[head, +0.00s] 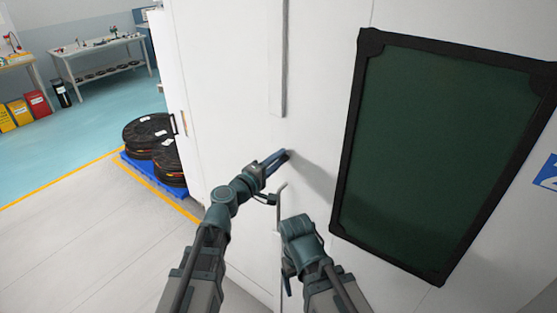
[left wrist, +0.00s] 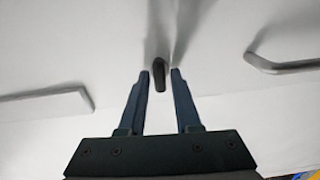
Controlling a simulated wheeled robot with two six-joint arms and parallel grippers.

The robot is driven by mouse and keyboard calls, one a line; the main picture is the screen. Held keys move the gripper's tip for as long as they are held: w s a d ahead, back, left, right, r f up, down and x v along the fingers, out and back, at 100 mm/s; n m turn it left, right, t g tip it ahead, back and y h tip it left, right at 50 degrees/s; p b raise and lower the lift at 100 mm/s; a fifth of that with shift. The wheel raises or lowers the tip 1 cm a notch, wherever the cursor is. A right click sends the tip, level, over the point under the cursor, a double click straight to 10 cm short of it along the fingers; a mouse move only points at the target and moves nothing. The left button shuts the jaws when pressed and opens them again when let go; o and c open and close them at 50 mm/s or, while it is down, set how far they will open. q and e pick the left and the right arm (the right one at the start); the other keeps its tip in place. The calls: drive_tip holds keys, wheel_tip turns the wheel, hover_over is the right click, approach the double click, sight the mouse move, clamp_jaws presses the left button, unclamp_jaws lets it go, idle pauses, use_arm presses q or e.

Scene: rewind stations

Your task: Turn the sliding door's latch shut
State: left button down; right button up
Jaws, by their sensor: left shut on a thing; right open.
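The latch is a small dark tab (left wrist: 159,76) on the white sliding door (head: 230,95). In the left wrist view it stands between the two fingers of my left gripper (left wrist: 160,74). In the head view this gripper (head: 284,155) reaches the door, and its fingers hide the latch. The left gripper is shut on the latch. My right gripper (head: 287,277) is open, lower down near the door, and its fingers are largely hidden by its own wrist.
A long handle bar (head: 277,70) is above the latch and another bar (head: 280,240) below it. A dark framed window (head: 435,150) is on the right. Black spools (head: 150,132) on a blue pallet (head: 138,165) stand at left, by open floor.

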use_arm(q)
drive_tip(key=shift+n, duration=0.4)
drive_tip(key=c, duration=0.8)
unclamp_jaws()
drive_tip(key=shift+c, duration=0.2)
